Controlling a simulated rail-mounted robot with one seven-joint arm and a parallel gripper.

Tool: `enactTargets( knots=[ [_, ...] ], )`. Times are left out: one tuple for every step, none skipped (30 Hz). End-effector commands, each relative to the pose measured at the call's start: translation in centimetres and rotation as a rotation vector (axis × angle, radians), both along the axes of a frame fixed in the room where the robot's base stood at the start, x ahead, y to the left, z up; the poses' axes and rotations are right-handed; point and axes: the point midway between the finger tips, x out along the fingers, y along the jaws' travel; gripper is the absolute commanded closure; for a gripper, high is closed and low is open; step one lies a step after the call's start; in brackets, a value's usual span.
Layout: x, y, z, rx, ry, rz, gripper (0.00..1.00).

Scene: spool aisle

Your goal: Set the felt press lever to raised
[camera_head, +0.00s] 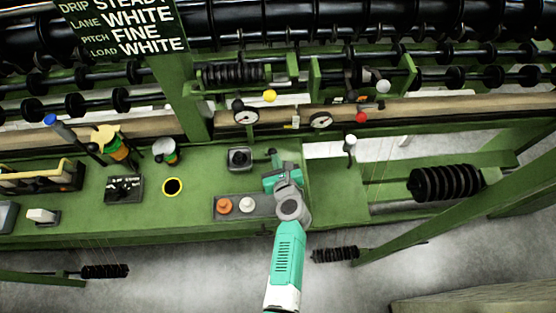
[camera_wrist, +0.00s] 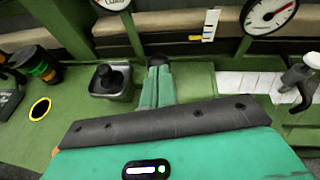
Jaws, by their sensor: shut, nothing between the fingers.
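My gripper (camera_head: 272,155) is over the green bench, its fingers pointing toward the back. In the wrist view the fingers (camera_wrist: 158,64) are together and empty, just right of a dark square box with a round knob (camera_wrist: 108,80). A lever with a pale grey knob (camera_head: 349,146) stands right of my gripper, near the white strip; it also shows at the right edge of the wrist view (camera_wrist: 302,74), apart from my fingers. No label marks it as the felt press lever, and I cannot tell its setting. Another pale-knobbed lever (camera_head: 383,87) is higher at the back.
Two dials (camera_head: 246,117) (camera_head: 320,121) face the bench from the back rail. A grey plate with orange and white buttons (camera_head: 235,206) lies left of my arm. A yellow-ringed hole (camera_head: 173,187) is farther left. A black ribbed spool (camera_head: 445,183) hangs at the right.

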Motion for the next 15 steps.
enactTargets(
  knots=[
    [0.5,0.1,0.7,0.000,-0.001,0.000,1.00],
    [0.8,0.2,0.9,0.001,-0.002,0.000,1.00],
    [1.1,0.2,1.0,0.001,-0.001,0.001,1.00],
    [1.3,0.3,1.2,0.000,-0.001,0.001,1.00],
    [1.6,0.3,1.4,0.000,-0.002,0.001,1.00],
    [1.9,0.4,1.5,0.000,-0.001,0.001,1.00],
    [2.1,0.4,1.6,0.001,-0.001,0.001,1.00],
    [2.3,0.4,1.8,0.000,-0.001,0.000,1.00],
    [2.6,0.5,1.9,0.001,-0.002,0.000,1.00],
    [2.8,0.5,2.0,0.000,-0.001,0.000,1.00],
    [2.9,0.5,2.0,0.000,-0.001,0.000,1.00],
    [3.1,0.6,2.2,0.000,-0.001,0.000,1.00],
    [3.3,0.6,2.2,0.000,-0.001,0.000,1.00],
    [3.4,0.6,2.3,-0.001,-0.001,0.000,1.00],
    [3.6,0.7,2.4,0.000,-0.001,0.001,1.00]
  ],
)
